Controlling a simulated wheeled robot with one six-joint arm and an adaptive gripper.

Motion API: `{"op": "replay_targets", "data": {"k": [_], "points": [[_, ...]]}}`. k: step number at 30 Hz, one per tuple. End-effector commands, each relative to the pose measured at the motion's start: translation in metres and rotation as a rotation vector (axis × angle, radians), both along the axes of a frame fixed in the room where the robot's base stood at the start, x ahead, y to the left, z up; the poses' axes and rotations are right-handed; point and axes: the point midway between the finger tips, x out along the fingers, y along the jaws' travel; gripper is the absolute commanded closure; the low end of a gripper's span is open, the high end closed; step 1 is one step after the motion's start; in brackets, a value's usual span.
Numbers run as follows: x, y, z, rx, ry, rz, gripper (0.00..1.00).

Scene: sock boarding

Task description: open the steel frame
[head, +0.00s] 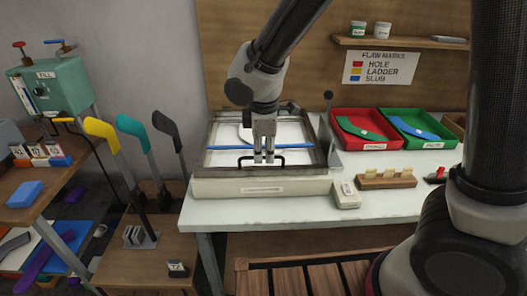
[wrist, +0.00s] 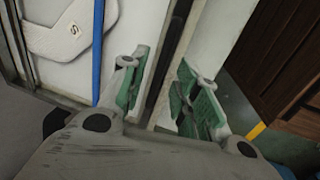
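The steel frame (head: 210,159) is a dark rectangular frame lying flat and shut on a pale box base (head: 225,187) on the white table. A black loop handle (head: 281,161) stands at its front edge. My gripper (head: 264,158) points down at the front of the frame, at the handle. In the wrist view, my gripper (wrist: 160,95) has its green-padded fingers apart, with a dark rail (wrist: 178,35) of the frame seen between them. A white sock-shaped piece (wrist: 62,32) marked S lies inside the frame. The fingers' contact with the handle cannot be made out.
A blue bar (head: 222,147) crosses the frame. An upright lever (head: 328,120) stands at its right. Red (head: 345,143) and green (head: 408,143) trays sit further right. A small white box (head: 345,195) and a wooden card holder (head: 385,182) are at the front right.

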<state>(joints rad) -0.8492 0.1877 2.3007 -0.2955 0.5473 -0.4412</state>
Motion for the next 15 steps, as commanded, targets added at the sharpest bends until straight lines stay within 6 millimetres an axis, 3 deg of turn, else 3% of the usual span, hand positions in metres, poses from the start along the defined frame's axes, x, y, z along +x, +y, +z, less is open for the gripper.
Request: {"op": "replay_targets", "data": {"k": [11, 15], "points": [[0.0015, -0.0004, -0.0087, 0.0, 0.0, -0.001, 0.69], [0.0015, -0.0003, -0.0085, 0.0, 0.0, -0.001, 0.94]]}}
